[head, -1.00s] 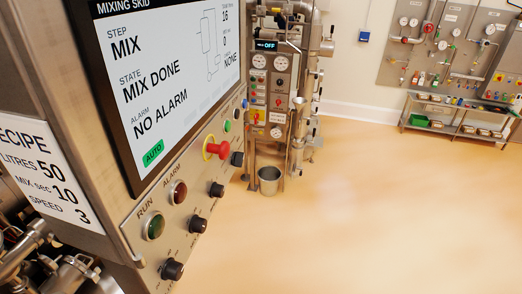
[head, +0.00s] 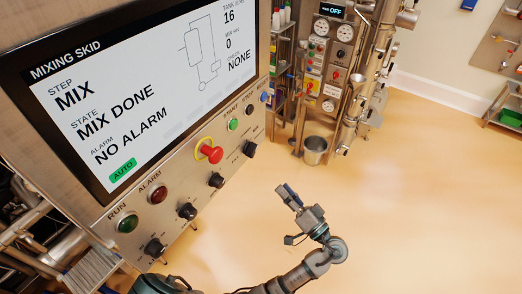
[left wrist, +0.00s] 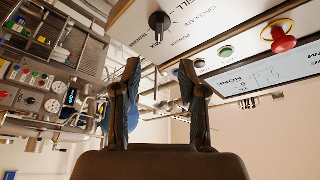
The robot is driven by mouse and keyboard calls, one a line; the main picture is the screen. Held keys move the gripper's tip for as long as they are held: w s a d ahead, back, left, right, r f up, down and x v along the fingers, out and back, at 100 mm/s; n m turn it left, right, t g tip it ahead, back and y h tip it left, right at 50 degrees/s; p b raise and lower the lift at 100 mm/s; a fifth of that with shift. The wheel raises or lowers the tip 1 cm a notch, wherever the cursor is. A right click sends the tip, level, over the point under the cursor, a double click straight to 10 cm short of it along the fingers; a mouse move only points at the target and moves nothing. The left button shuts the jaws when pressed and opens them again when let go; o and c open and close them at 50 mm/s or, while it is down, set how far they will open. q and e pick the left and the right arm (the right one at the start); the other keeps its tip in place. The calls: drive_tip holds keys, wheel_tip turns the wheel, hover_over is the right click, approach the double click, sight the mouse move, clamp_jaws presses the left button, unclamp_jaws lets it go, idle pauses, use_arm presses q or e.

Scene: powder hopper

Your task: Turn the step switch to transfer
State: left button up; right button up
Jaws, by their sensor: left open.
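The mixing skid's control panel (head: 170,195) shows STEP MIX, MIX DONE and NO ALARM on its screen (head: 135,85). The black knob (head: 249,149) at the panel's far right end seems to be the step switch. In the left wrist view this knob (left wrist: 159,22) is ringed by labels such as FILL, CIRCULATE and MIX, and its pointer is hard to read. My left gripper (head: 288,195) is open and empty, in front of the panel below and right of that knob. Its two fingers (left wrist: 158,82) point toward the panel side, apart from the knob. My right gripper is not in view.
A red emergency stop (head: 210,152), a green button (head: 233,124) and several other black knobs share the panel. A steel bucket (head: 316,150) stands below another equipment stand (head: 330,70).

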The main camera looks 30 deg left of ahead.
use_arm(q)
drive_tip(key=p, duration=0.3)
approach(255, 152)
drive_tip(key=a, duration=0.1)
drive_tip(key=x, duration=0.3)
drive_tip(key=p+x, duration=0.1)
drive_tip(key=x, duration=0.2)
drive_tip(key=p+x, duration=0.1)
drive_tip(key=x, duration=0.1)
drive_tip(key=shift+a+f, duration=0.15)
drive_tip(key=shift+a, duration=0.35)
drive_tip(key=shift+w+d, duration=0.15)
drive_tip(key=shift+d, duration=0.55)
drive_tip(key=shift+c, duration=0.3)
drive_tip(key=shift+d, duration=0.2)
clamp_jaws()
drive_tip(key=shift+a, duration=0.2)
